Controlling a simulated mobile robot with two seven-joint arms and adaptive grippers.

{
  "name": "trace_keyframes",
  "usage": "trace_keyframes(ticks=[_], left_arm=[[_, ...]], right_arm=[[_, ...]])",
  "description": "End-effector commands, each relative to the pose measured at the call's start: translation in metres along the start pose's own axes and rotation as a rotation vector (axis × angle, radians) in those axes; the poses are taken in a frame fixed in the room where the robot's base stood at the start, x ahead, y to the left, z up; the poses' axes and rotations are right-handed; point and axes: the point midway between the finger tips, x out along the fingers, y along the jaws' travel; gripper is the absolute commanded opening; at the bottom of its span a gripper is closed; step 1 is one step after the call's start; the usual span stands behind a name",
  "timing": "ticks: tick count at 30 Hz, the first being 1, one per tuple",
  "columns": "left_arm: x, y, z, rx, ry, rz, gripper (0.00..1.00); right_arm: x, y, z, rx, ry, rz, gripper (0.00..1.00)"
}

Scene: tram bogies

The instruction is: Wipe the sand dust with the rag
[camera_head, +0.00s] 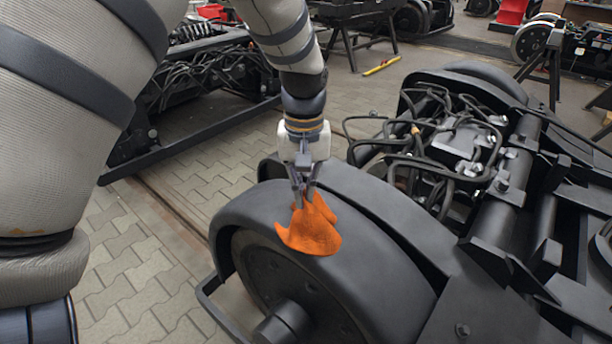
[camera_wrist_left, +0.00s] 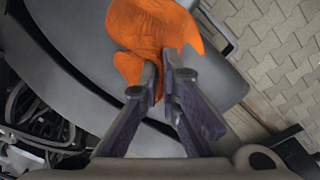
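The orange rag (camera_head: 311,232) lies crumpled against the top of the black rounded wheel cover (camera_head: 372,250) in the head view. My left gripper (camera_head: 302,203) points down at the rag and is shut on its upper part. In the left wrist view the rag (camera_wrist_left: 150,30) spreads out beyond the fingertips of my left gripper (camera_wrist_left: 163,72), over the dark cover (camera_wrist_left: 222,82). I cannot make out any sand dust on the cover. My right gripper is not in view.
The bogie's cables (camera_head: 420,140) and thick black tubes (camera_head: 515,165) stand up to the right of the cover. Another bogie frame (camera_head: 190,140) stands behind at the left. Paved floor (camera_head: 135,270) is clear between them. A yellow bar (camera_head: 381,66) lies on the floor farther back.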

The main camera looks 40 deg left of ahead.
Motion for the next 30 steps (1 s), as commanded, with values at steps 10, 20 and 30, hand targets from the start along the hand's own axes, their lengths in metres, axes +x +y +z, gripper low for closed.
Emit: trace_keyframes(ticks=[10,20,30], left_arm=[[0.040,0.000,0.001,0.000,-0.004,-0.002,0.00],[0.040,0.000,0.000,0.000,0.000,0.001,0.14],[0.040,0.000,0.000,0.000,0.000,0.000,0.67]], right_arm=[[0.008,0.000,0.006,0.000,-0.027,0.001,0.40],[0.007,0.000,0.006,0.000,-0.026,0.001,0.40],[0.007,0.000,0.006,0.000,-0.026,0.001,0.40]])
